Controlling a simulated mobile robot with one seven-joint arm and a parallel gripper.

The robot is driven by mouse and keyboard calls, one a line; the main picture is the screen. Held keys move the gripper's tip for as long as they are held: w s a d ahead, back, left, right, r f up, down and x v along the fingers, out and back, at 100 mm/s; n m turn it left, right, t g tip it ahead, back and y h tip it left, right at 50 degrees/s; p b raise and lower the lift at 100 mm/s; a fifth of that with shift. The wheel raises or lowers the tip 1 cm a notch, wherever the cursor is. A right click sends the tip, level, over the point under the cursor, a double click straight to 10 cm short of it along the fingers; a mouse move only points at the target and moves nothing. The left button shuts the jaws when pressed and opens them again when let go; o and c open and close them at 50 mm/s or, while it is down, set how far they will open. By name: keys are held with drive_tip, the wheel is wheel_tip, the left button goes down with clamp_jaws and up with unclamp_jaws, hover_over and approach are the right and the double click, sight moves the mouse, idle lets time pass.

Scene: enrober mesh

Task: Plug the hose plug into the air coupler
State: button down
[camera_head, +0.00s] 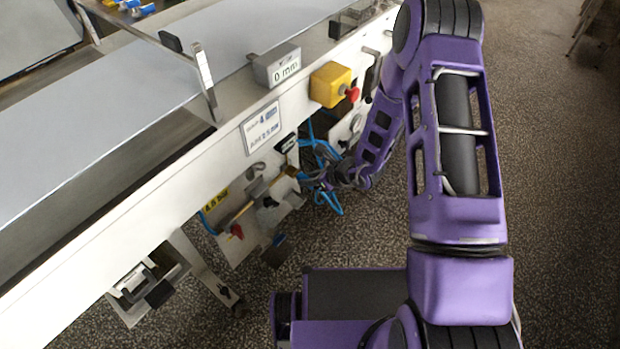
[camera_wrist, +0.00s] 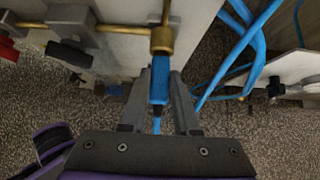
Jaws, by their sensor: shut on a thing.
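In the wrist view, the blue hose plug (camera_wrist: 159,88) stands between the two grey fingers of my gripper (camera_wrist: 161,78). My gripper is shut on it. The brass air coupler (camera_wrist: 162,39) is directly above the plug, at the end of a brass pipe (camera_wrist: 117,28). The plug's upper end meets the coupler's lower rim in this view; I cannot tell whether it is inside or just at the mouth. A blue hose hangs below the plug. In the head view, my gripper (camera_head: 322,182) is small beside the machine's side, partly hidden by blue hoses.
Loose blue hoses (camera_wrist: 236,52) hang to the right of the coupler. A red valve handle (camera_head: 236,231) and a black knob (camera_wrist: 69,54) are to the left on the pipe panel. A yellow emergency-stop box (camera_head: 330,85) is on the machine above. Speckled floor lies open at right.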

drive_tip(key=shift+d, duration=0.1)
drive_tip(key=shift+s+d, duration=1.15)
drive_tip(key=shift+d, duration=0.2)
drive_tip(key=shift+w+a, duration=0.6)
drive_tip(key=shift+a, duration=0.2)
drive_tip(key=shift+w+a, duration=0.6)
drive_tip(key=shift+a, duration=0.15)
idle(1.0)
drive_tip(key=c, duration=0.6)
unclamp_jaws()
drive_tip(key=p+v, duration=0.2)
drive_tip(key=v, duration=1.5)
drive_tip(key=shift+d+r+p, duration=0.1)
drive_tip(key=shift+d+p, duration=0.1)
drive_tip(key=shift+p, duration=0.2)
